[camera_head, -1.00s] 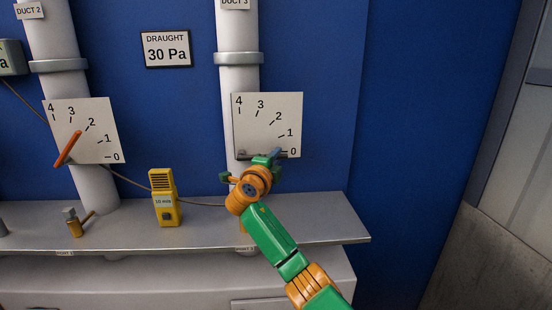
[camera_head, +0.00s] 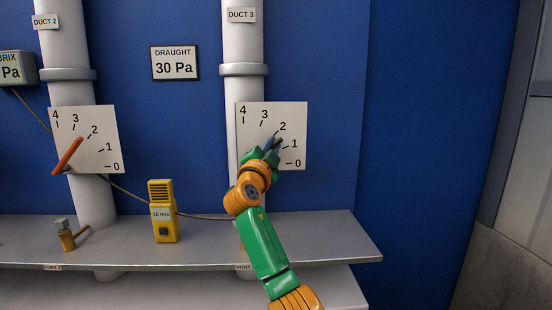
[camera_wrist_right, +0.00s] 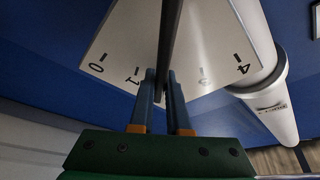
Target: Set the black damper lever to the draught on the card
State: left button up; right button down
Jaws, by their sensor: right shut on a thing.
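The black damper lever (camera_head: 279,141) is on the white scale plate (camera_head: 294,118) of duct 3, tilted up to the right. Its tip lies between marks 1 and 2. My right gripper (camera_head: 269,146) is shut on it and hides most of it. In the right wrist view the lever (camera_wrist_right: 170,40) runs between the gripper's blue fingers (camera_wrist_right: 162,90) and covers the scale around 2. The draught card (camera_head: 174,63) on the blue wall reads 30 Pa. My left gripper is not in view.
An orange lever (camera_head: 69,155) is on the duct 2 plate, left. A grey gauge box (camera_head: 17,69), cut off at the left edge, shows "Pa". A yellow meter (camera_head: 164,224) reading about 18 m/s and a small hammer-like tool (camera_head: 67,236) stand on the grey shelf (camera_head: 315,235).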

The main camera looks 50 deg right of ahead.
jog(key=shift+w+a+r+n+t, duration=0.25)
jog(key=shift+r+n+t, duration=0.15)
jog(key=shift+n, duration=0.4)
jog(key=c, duration=0.9)
grip_release()
